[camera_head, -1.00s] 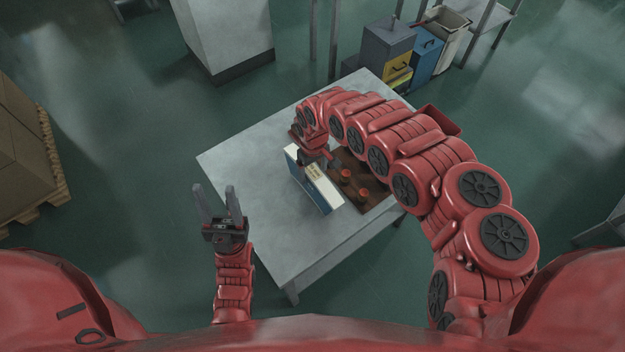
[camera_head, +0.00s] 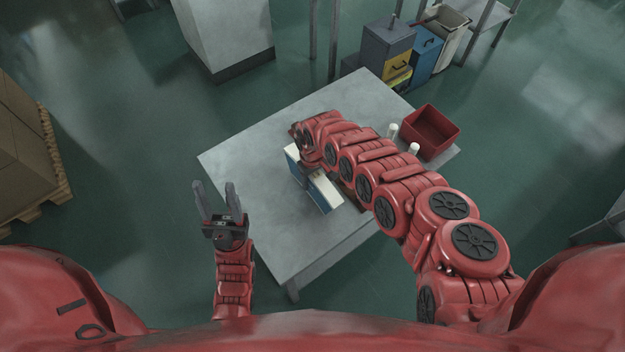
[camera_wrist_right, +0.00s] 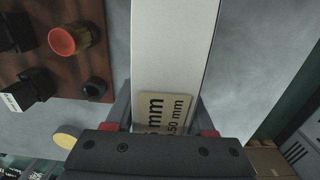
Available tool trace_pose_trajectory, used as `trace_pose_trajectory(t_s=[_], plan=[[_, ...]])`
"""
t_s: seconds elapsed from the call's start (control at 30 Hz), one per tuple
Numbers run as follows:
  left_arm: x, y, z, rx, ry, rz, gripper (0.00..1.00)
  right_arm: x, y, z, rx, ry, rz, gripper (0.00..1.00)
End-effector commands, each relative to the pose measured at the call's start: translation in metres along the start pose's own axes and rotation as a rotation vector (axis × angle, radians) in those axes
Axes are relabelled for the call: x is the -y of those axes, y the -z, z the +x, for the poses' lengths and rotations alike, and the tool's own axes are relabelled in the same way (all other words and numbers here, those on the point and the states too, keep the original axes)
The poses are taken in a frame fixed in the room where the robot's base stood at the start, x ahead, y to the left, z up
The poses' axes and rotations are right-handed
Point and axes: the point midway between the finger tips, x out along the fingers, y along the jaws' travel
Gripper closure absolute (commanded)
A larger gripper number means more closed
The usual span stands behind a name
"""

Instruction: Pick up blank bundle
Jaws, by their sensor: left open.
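A narrow white and blue block (camera_head: 322,193), which I take to be the blank bundle, stands on the grey table, partly hidden by my right arm. In the right wrist view its white face (camera_wrist_right: 172,45) runs up the picture, with a label (camera_wrist_right: 165,112) reading "mm" at its near end. My right gripper (camera_wrist_right: 166,108) has one finger on each side of the block at the label; I cannot tell whether the fingers press on it. In the head view that gripper is mostly hidden under its wrist. My left gripper (camera_head: 217,201) is open and empty, left of the table.
The grey table (camera_head: 255,165) is clear on its left side. A brown panel (camera_wrist_right: 88,20) with a red button (camera_wrist_right: 69,40) lies beside the block. A red bin (camera_head: 431,132) and white cylinders (camera_head: 392,131) are at the table's right.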

Motion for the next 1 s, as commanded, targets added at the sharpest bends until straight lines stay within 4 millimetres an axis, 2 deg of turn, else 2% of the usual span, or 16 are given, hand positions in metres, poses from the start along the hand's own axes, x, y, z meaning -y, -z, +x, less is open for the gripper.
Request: trace_pose_trajectory(t_s=[0.03, 0.2, 0.27, 0.3, 1.0], plan=[[0.0, 0.0, 0.0, 0.0, 0.0, 0.0, 0.5, 0.0, 0.0, 0.0, 0.0, 0.0, 0.0, 0.56], [0.0, 0.0, 0.0, 0.0, 0.0, 0.0, 0.5, 0.0, -0.0001, 0.0, 0.0, 0.0, 0.0, 0.87], [0.0, 0.0, 0.0, 0.0, 0.0, 0.0, 0.5, 0.0, 0.0, 0.0, 0.0, 0.0, 0.0, 0.98], [0.0, 0.0, 0.0, 0.0, 0.0, 0.0, 0.5, -0.0001, 0.0, 0.0, 0.0, 0.0, 0.0, 1.0], [0.0, 0.0, 0.0, 0.0, 0.0, 0.0, 0.5, -0.0001, -0.0002, 0.0001, 0.0, 0.0, 0.001, 1.0]])
